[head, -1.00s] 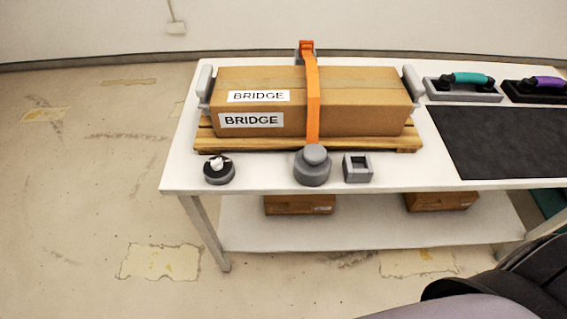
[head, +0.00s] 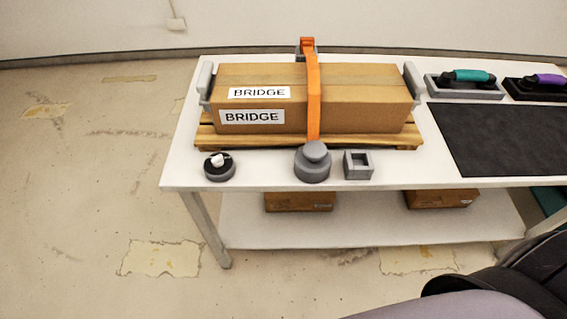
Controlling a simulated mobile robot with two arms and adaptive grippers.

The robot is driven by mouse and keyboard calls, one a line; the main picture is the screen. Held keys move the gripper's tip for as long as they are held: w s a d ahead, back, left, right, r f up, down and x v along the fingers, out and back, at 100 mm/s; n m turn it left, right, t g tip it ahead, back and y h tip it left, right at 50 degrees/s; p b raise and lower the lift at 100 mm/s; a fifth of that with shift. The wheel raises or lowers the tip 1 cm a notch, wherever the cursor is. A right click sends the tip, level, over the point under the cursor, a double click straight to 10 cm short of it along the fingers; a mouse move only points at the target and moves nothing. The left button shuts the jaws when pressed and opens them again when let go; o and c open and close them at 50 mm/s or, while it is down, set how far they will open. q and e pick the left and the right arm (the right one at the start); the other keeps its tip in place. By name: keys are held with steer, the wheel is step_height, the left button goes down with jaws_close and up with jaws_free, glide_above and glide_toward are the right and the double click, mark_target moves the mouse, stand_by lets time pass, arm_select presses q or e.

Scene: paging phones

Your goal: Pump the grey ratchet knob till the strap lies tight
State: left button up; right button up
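The grey ratchet knob (head: 316,152) sits on a round grey base at the front of the white table. The orange strap (head: 313,95) runs from a grey holder at the back, over the cardboard box (head: 375,110) marked BRIDGE, and down to the knob. The strap bows up where it crosses the box's top; I cannot tell how tight it is. The box lies on a wooden pallet (head: 410,140) between grey end brackets. Neither gripper shows in the head view; only a dark part of my own body is at the lower right.
A round dark-topped holder with a white piece (head: 219,167) stands left of the knob, a square grey socket (head: 358,165) right of it. Teal-handled (head: 467,76) and purple-handled (head: 549,81) phones and a black mat (head: 500,138) are at the right. Boxes lie on the lower shelf (head: 370,225).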

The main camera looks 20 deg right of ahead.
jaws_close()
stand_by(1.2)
